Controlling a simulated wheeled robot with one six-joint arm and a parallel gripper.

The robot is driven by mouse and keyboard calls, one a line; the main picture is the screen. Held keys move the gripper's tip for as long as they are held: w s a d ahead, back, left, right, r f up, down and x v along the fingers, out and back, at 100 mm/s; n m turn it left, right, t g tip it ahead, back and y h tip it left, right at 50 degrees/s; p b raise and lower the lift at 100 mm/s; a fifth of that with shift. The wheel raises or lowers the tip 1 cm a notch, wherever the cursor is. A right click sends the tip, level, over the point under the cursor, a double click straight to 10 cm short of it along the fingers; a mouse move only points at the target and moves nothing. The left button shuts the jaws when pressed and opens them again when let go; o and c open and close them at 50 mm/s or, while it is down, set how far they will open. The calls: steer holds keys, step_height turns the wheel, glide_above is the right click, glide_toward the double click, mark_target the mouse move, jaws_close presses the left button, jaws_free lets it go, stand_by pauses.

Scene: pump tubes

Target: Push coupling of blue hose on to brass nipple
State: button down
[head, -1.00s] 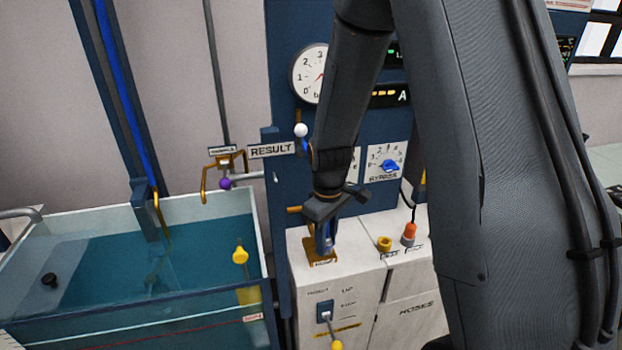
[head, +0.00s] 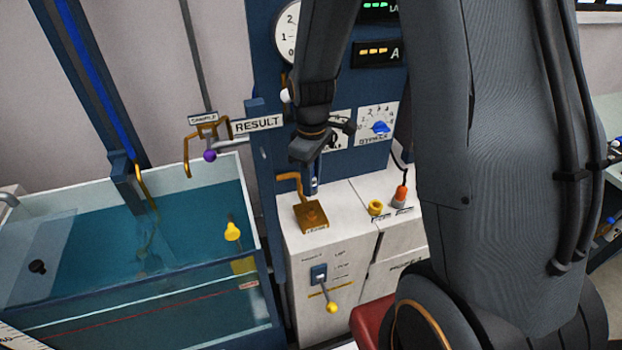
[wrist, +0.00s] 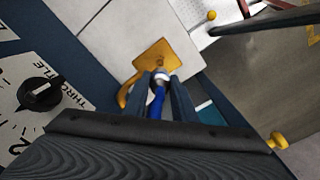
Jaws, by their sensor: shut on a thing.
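My gripper (head: 314,183) is shut on the coupling of the blue hose, which hangs upright between the fingers above the brass block (head: 310,216). In the wrist view the pale metal coupling (wrist: 161,75) sits between the two fingertips (wrist: 161,82), with the blue hose (wrist: 156,104) running back from it. The square brass block (wrist: 166,54) lies beyond the coupling. A small brass spot shows on its top, but the nipple is mostly hidden by the coupling. In the head view there is a visible gap between coupling and block.
A bent brass pipe (head: 290,177) rises beside the block. A yellow cap (head: 375,207) and an orange-topped plug (head: 401,194) stand to the right on the white cabinet. A water tank (head: 262,262) is at left, and the RESULT sign (head: 257,124) is near my arm.

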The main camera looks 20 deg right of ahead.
steer(key=b, duration=0.3)
glide_above(311, 209)
steer(key=shift+w+f, duration=0.1)
steer(key=shift+f, duration=2.7)
steer(key=shift+p, duration=0.6)
steer(key=shift+f+b, duration=0.8)
steer(key=shift+f, duration=0.85)
steer(key=c, duration=1.4)
jaws_free()
steer(key=shift+r+b, duration=1)
steer(key=shift+r, duration=2.9)
